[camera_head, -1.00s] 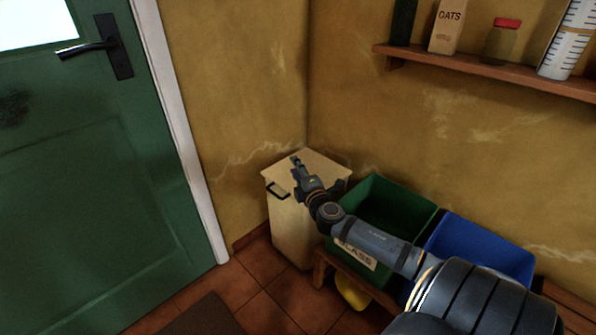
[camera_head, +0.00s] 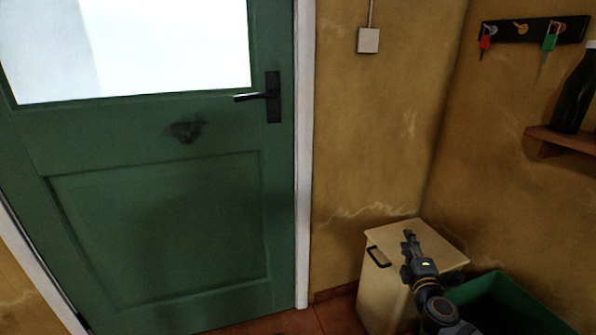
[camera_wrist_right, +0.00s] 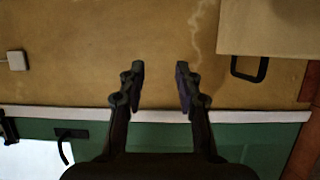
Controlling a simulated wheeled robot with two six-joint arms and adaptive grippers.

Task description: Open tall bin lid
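The tall cream bin (camera_head: 378,300) stands in the corner beside the door, at the lower right of the head view. Its flat lid (camera_head: 440,246) looks closed. A black handle (camera_head: 377,257) is on its left side; it also shows at the upper right of the right wrist view (camera_wrist_right: 249,70). My right gripper (camera_head: 407,238) appears over the lid in the head view, to the right of the handle. In the right wrist view the fingers (camera_wrist_right: 160,85) are apart with nothing between them, and the bin is off to their right. My left gripper is not in view.
A green door (camera_head: 160,215) with a black lever handle (camera_head: 262,97) fills the left. A green crate (camera_head: 500,300) sits right of the bin. A shelf (camera_head: 565,140) and a key rack (camera_head: 535,30) are on the right wall. Some tiled floor (camera_head: 335,315) shows.

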